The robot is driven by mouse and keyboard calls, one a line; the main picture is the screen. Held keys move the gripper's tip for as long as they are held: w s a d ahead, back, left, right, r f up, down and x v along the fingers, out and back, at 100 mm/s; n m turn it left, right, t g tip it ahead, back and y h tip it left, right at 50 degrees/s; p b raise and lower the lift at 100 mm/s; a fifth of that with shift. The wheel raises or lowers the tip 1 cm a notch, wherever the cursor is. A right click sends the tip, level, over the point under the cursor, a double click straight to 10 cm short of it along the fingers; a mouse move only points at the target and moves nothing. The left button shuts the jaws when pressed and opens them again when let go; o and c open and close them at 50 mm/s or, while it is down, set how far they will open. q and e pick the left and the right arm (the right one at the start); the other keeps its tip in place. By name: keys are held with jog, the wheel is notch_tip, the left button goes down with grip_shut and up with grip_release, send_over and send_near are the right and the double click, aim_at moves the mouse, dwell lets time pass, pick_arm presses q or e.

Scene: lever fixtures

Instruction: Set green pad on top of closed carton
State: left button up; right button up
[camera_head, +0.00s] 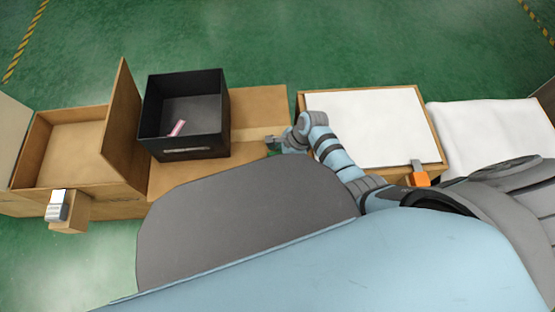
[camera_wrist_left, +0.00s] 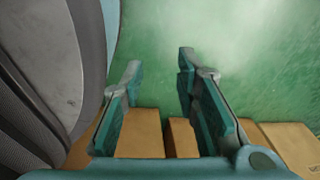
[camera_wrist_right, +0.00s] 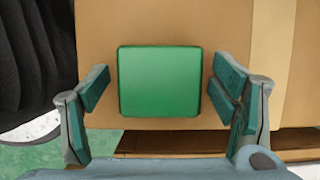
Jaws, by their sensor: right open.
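The green pad (camera_wrist_right: 160,82) is a square block lying on a brown cardboard top, beside a pale tape strip, in the right wrist view. The closed carton (camera_head: 258,105) is the flat taped cardboard box in the middle of the head view; its cardboard also shows in the right wrist view (camera_wrist_right: 225,20). My right gripper (camera_head: 275,146) is low over the carton. In the right wrist view its fingers (camera_wrist_right: 160,85) stand open on both sides of the pad, with small gaps. My left gripper (camera_wrist_left: 160,75) is open and empty above the green floor; the head view does not show it.
A black bin (camera_head: 185,88) with a pink item (camera_head: 178,128) stands on the carton's left part. An open box (camera_head: 35,135) with a raised flap and lever fixture (camera_head: 58,205) is farther left. A white-topped box (camera_head: 370,125) with an orange-tipped lever (camera_head: 419,178) stands right.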

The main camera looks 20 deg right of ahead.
jog(key=p+v, duration=0.4)
jog(key=v, duration=0.2)
jog(key=shift+w+r+p, duration=0.1)
jog(key=shift+r+p, duration=0.2)
jog(key=shift+r, duration=0.1)
pick_arm(q)
notch_tip(320, 180, up, 7)
jog(key=s+d+p, duration=0.2)
jog(key=d+p, duration=0.1)
jog(key=shift+n, duration=0.3)
pick_arm(e)
jog(key=v, duration=0.5)
jog(key=shift+d+r, duration=0.2)
pick_arm(q)
jog(key=shift+s+a+r, duration=0.1)
jog(key=shift+a, duration=0.15)
notch_tip(320, 180, up, 11)
jog(key=p, duration=1.1)
pick_arm(e)
jog(key=s+d+f+n+h, duration=0.1)
jog(key=s+d+f+n, duration=0.2)
jog(key=s+n, duration=0.4)
jog(key=s+d+f+n+h, duration=0.2)
jog(key=s+n, duration=0.5)
jog(key=s, duration=0.8)
jog(key=s+d+f+n+h, duration=0.2)
jog(key=s+d+f+n, duration=0.2)
jog(key=s, duration=0.7)
notch_tip(320, 180, down, 2)
jog(key=n, duration=0.3)
